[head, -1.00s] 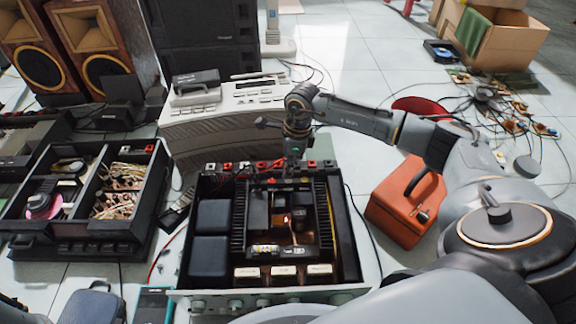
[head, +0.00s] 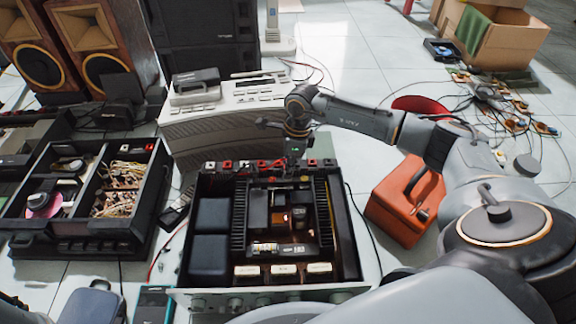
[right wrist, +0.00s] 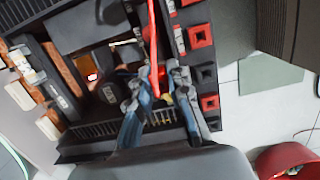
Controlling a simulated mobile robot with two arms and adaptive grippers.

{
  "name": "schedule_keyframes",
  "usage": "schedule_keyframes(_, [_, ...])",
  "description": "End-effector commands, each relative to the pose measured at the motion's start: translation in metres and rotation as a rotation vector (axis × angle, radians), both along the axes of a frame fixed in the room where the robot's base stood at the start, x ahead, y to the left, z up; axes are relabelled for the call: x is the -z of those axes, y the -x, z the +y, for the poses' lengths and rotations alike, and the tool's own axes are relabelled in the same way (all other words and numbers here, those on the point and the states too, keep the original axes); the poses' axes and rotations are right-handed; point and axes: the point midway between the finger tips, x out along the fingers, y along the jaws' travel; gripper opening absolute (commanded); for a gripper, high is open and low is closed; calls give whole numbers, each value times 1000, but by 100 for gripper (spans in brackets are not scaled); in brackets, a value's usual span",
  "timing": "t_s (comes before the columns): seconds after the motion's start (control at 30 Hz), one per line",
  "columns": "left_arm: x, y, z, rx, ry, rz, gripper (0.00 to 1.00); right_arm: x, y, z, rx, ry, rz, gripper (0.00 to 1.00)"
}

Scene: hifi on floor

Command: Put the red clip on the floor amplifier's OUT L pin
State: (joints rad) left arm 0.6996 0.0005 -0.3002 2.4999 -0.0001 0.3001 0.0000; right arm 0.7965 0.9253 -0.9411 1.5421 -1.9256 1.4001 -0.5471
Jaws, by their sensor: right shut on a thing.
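The floor amplifier (head: 208,250) stands open-topped in the middle of the head view, its insides showing. A row of red, white and dark terminals (head: 230,166) runs along its far edge. In the right wrist view the red terminals (right wrist: 200,36) lie right of the fingers. My right gripper (head: 293,158) is above that far edge. It also shows in the right wrist view (right wrist: 155,82), shut on the red clip (right wrist: 156,72), with a red lead running up from it. The clip's tip is partly hidden, and I cannot tell whether it touches a pin. My left gripper is out of view.
A pale grey machine (head: 235,110) stands just behind the amplifier. An orange toolbox (head: 390,205) is to the right, and a divided black case (head: 75,232) to the left. Loose cables and small boards lie at the upper right.

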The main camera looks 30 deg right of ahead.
Motion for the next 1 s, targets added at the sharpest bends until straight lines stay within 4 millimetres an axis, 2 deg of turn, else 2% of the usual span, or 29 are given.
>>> schedule_keyframes(0.9, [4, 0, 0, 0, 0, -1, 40, 9, -1, -2, 3, 3, -3, 0])
schedule_keyframes(0.93, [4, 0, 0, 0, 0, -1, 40, 9, -1, -2, 3, 4, -4, 22])
schedule_keyframes(1.0, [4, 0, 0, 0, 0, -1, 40, 9, -1, -2, 3, 4, -4, 36])
